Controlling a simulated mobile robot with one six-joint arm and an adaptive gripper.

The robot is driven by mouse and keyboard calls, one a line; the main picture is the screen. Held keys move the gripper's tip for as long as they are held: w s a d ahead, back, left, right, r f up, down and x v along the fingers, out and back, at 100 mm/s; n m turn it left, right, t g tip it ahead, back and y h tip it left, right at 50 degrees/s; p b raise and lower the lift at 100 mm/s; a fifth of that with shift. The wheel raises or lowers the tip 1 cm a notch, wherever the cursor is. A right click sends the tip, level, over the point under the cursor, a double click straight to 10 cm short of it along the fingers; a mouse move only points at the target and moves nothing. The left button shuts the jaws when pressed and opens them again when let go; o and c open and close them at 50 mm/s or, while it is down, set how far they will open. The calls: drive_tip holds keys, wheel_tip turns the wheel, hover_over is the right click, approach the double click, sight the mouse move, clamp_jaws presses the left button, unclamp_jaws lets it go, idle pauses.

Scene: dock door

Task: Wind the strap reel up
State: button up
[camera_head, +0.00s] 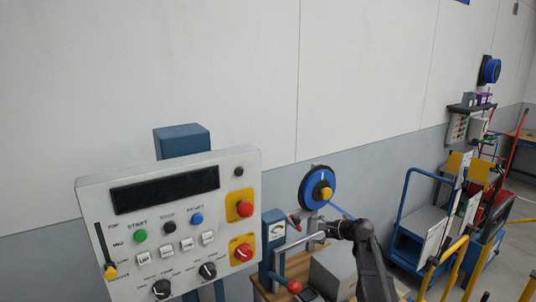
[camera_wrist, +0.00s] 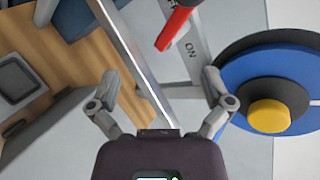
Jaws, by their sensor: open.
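The strap reel (camera_head: 317,187) is a blue disc with a dark ring and a yellow hub, mounted on the grey lower wall. A blue strap (camera_head: 341,211) runs from it down to the right. In the wrist view the reel (camera_wrist: 238,98) fills the right side, partly cut off by the frame edge, with its yellow hub (camera_wrist: 268,116) facing me. In the head view my gripper (camera_head: 314,231) is just below the reel.
A red lever (camera_wrist: 174,28) with an "ON" label and a metal bar (camera_wrist: 128,50) lie close ahead of the fingers. A wooden bench (camera_wrist: 70,62) is at left. A large control panel (camera_head: 175,228) stands front left. Carts (camera_head: 425,220) and yellow rails (camera_head: 447,262) are at right.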

drive_tip(key=s+f+n+g+h, duration=0.2)
drive_tip(key=s+f+n+h, duration=0.1)
drive_tip(key=s, duration=0.7)
drive_tip(key=s+f+n+g+h, duration=0.3)
drive_tip(key=s+n, duration=0.3)
drive_tip(key=s, duration=0.4)
drive_tip(key=s+f+n+g+h, duration=0.3)
drive_tip(key=s+f+n+h, duration=0.1)
drive_tip(key=s, duration=0.6)
drive_tip(key=shift+s+a+f+n, duration=0.3)
drive_tip(key=shift+s+f+n, duration=0.1)
drive_tip(key=shift+f+n, duration=0.25)
drive_tip(key=shift+a, duration=0.1)
drive_tip(key=shift+c, duration=0.2)
